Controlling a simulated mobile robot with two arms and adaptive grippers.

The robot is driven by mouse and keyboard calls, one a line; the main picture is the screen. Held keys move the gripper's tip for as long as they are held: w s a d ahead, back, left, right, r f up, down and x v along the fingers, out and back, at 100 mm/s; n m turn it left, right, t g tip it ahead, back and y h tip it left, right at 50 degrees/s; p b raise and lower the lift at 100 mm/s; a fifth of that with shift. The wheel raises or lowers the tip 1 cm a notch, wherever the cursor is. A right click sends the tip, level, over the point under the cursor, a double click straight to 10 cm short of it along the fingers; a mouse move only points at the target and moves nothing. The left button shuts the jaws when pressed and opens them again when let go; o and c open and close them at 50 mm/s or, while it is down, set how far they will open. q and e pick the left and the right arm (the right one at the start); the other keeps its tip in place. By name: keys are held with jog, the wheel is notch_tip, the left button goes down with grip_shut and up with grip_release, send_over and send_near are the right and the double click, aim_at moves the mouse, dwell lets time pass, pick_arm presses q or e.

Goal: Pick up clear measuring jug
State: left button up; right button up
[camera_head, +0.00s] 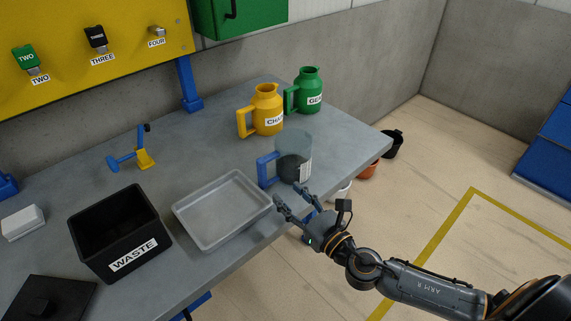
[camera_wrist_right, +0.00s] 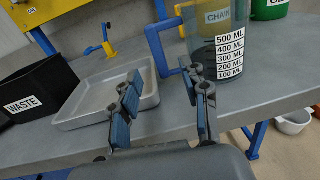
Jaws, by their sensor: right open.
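The clear measuring jug (camera_head: 294,158) stands upright on the grey table near its front edge. It has a blue handle on its left side, dark contents in its lower part and a white scale label. In the right wrist view the jug (camera_wrist_right: 222,55) stands beyond my gripper, and its label reads 100 to 500 ML. My right gripper (camera_head: 292,203) is open and empty, just in front of the table edge and near the jug. In the right wrist view its two fingers (camera_wrist_right: 165,103) are spread, with the right finger overlapping the jug's lower left. My left gripper is not in view.
A grey tray (camera_head: 181,211) lies left of the jug. A yellow jug (camera_head: 268,101) and a green jug (camera_head: 309,78) stand behind it. A black WASTE bin (camera_head: 92,251) is farther left. Pots (camera_head: 370,171) are on the floor beyond the table's right edge.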

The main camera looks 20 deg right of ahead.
aim_at(264, 173)
jog(key=p+x, duration=0.1)
jog(key=x, duration=0.6)
jog(key=p+x, duration=0.1)
jog(key=x, duration=0.2)
jog(key=shift+w+a+r, duration=0.15)
jog(key=shift+a, duration=0.2)
jog(key=shift+w+a, duration=0.1)
jog(key=shift+w, duration=0.4)
grip_shut()
